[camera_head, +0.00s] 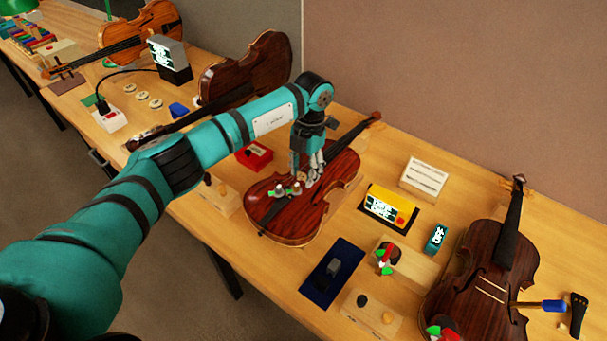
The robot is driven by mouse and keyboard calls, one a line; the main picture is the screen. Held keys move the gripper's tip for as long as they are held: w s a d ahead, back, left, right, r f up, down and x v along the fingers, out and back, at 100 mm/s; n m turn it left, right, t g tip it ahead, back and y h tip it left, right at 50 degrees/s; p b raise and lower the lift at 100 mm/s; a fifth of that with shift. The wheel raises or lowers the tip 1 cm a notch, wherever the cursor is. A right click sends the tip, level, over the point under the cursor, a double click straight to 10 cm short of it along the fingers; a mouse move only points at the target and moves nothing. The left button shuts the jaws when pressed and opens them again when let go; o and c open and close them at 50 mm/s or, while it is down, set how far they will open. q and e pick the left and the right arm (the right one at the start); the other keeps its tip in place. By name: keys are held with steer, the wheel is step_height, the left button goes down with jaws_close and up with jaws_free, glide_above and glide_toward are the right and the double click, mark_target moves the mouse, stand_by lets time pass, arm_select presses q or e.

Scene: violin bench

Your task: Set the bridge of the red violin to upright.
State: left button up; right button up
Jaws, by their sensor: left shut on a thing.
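The red violin (262,212) lies face up on the bench in the middle of the view, its neck pointing to the upper right. My left gripper (310,181) reaches down over its body from above. Its fingers are shut at a small tan piece, which looks like the bridge (303,177). The fingers partly hide it, and I cannot tell whether it stands upright or leans. Small green and pale pieces (281,192) sit on the violin's top just left of the fingers. My right gripper is not in view.
A dark violin (462,285) lies at the lower right, an orange one (150,25) at the upper left. A brown violin (245,75) is behind my arm. A yellow device (388,205), a red box (254,156) and a dark blue mat (318,288) are around the red violin.

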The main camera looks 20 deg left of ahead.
arm_select(q)
steer(key=o, duration=1.2)
steer(key=shift+c, duration=0.2)
steer(key=shift+r, duration=0.1)
step_height(320, 180, up, 12)
steer(key=w, duration=0.1)
steer(key=shift+w+d, duration=0.25)
steer(key=shift+d, duration=0.05)
